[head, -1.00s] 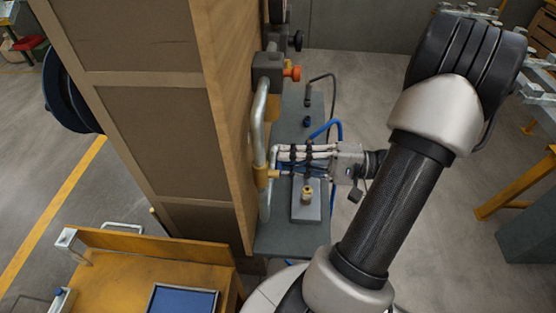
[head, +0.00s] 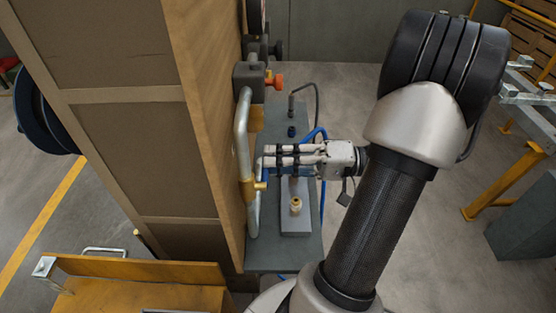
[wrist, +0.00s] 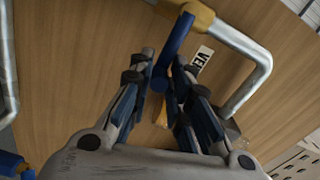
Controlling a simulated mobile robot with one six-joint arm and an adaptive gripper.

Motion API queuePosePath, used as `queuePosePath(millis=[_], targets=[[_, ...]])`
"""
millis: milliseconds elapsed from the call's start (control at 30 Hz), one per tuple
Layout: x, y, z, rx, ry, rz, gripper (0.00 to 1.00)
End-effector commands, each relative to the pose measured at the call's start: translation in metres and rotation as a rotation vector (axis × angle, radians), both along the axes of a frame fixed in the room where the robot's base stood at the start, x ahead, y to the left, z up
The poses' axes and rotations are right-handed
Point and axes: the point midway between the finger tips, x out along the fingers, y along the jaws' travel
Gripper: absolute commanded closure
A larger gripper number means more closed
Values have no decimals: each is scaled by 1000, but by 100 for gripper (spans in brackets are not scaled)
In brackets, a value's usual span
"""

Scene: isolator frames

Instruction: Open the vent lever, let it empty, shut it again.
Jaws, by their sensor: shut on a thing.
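The vent lever (wrist: 173,45) is a blue handle on a brass valve body (wrist: 190,12) in the wrist view. It runs down from the valve between my fingers. My gripper (wrist: 163,76) is shut on the lever, with a finger on either side. In the head view my gripper (head: 264,160) reaches in from the right, close to the wooden panel. The brass valve (head: 261,186) on the grey pipe shows just below the fingertips there. A white label (wrist: 202,58) with part of a word, "VEN", sits beside the lever.
A grey metal pipe (head: 241,130) runs down the panel (head: 190,110) beside my gripper. An orange knob (head: 275,82) is above. A grey bench (head: 262,255) with a brass fitting (head: 295,206) lies below. A yellow cart (head: 150,270) stands front left.

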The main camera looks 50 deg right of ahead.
Motion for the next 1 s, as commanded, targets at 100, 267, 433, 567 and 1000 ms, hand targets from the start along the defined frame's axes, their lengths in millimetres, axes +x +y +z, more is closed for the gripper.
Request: queuePosePath(millis=[100, 267, 433, 567, 1000], targets=[[-1, 1, -4, -8, 7, 5, 100], [-1, 1, -4, -8, 7, 4, 80], [-1, 1, -3, -6, 5, 2, 69], [0, 0, -2, -4, 5, 3, 65], [-18, -15, -2, -4, 3, -3, 65]])
